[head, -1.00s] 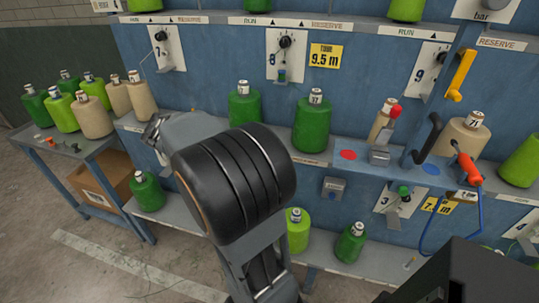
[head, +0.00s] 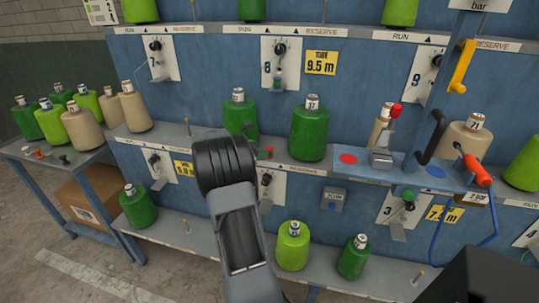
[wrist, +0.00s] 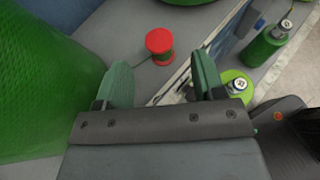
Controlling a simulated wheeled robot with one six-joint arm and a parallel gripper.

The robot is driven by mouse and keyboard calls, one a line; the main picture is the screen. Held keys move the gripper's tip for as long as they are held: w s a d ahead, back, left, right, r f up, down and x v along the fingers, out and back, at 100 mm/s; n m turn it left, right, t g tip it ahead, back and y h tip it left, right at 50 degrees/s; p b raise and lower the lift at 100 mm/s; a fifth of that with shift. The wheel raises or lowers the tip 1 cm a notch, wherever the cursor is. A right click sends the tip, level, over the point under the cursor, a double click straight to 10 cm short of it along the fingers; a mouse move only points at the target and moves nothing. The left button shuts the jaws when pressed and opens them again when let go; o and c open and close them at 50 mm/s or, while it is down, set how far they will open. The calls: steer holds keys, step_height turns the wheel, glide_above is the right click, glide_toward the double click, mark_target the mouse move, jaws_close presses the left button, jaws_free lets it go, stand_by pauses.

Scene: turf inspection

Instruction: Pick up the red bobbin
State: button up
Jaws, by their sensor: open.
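The red bobbin (wrist: 159,43) stands on the grey shelf in the wrist view, just beyond my fingertips and between their lines. It also shows small in the head view (head: 269,152), on the middle shelf to the right of my black wrist. My gripper (wrist: 163,80) is open, with two green fingers apart and nothing between them. The bobbin is apart from both fingers. In the head view my own arm mostly hides the gripper.
A big green yarn cone (wrist: 40,85) stands close on the left of my gripper. A light green cone (wrist: 236,84) is on the lower right, below the shelf edge. Another green cone (head: 310,130) stands on the middle shelf. A side table (head: 75,158) holds several cones and small pieces.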

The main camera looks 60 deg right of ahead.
mark_target(270, 149)
steer(key=shift+x, duration=2.9)
steer(key=shift+a, duration=0.1)
steer(key=shift+c, duration=0.4)
steer(key=c, duration=0.9)
